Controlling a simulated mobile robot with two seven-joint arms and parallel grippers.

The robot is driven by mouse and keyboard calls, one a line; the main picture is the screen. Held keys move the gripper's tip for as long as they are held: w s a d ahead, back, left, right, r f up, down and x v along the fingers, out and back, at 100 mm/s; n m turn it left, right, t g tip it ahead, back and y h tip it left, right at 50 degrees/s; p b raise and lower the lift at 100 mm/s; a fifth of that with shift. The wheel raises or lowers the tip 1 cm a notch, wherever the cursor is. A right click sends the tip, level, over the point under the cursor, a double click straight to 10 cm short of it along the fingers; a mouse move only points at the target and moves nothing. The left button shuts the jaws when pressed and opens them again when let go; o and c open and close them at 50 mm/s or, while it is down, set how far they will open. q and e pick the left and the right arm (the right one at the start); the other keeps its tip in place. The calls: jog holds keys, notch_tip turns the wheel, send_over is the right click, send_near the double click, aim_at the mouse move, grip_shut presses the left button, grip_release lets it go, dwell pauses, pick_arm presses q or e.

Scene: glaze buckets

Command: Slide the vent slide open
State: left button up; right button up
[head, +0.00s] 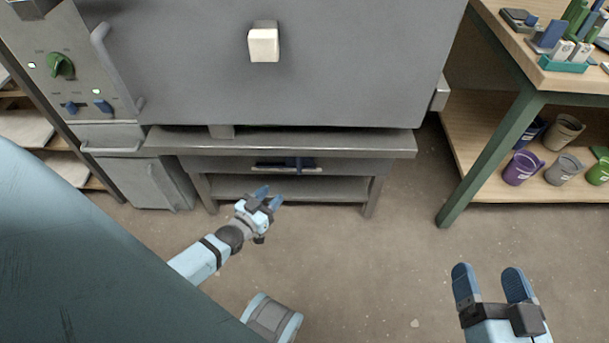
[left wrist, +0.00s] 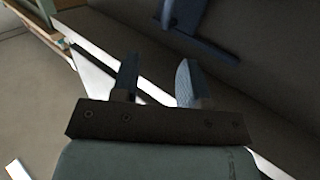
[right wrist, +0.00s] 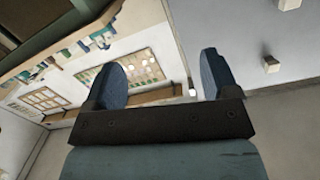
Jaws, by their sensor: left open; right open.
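The vent slide (head: 298,163), a dark blue piece with an upright tab, sits at a slot in the front of the stand under the grey kiln. Its blue handle also shows at the top of the left wrist view (left wrist: 205,22), beyond the fingertips. My left gripper (head: 268,195) is open and empty, just below and left of the slide, apart from it. My right gripper (head: 492,284) is open and empty, low at the right over the floor, far from the slide. The slide's inner part is hidden in the stand.
The kiln (head: 350,70) stands on a metal stand (head: 285,143) with a lower shelf. A control panel (head: 62,65) with a green knob is at left. A workbench (head: 510,62) with several buckets on its lower shelf is at right. The floor between is clear.

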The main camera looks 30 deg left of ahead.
pick_arm(q)
jog(key=w+f, duration=0.1)
jog(key=f, duration=0.1)
jog(key=b, duration=0.3)
send_near(298, 170)
jog(key=w+r, duration=0.1)
jog(key=w, duration=0.1)
jog(key=w+b, duration=0.1)
jog(key=w, duration=0.2)
jog(key=w+b, duration=0.1)
jog(key=w, duration=0.2)
jog(key=w+b, duration=0.1)
jog(key=w, duration=0.1)
jog(key=shift+w+d+r, duration=0.2)
jog(key=shift+w+r, duration=0.1)
jog(key=shift+w, duration=0.1)
pick_arm(e)
jog(key=w+f+n, duration=0.1)
jog(key=w+d+f+n, duration=0.1)
jog(key=shift+w+n+t+y, duration=0.15)
jog(key=shift+n+t+y, duration=0.15)
jog(key=shift+n+y, duration=0.1)
pick_arm(q)
grip_shut()
jog(key=shift+a, duration=0.1)
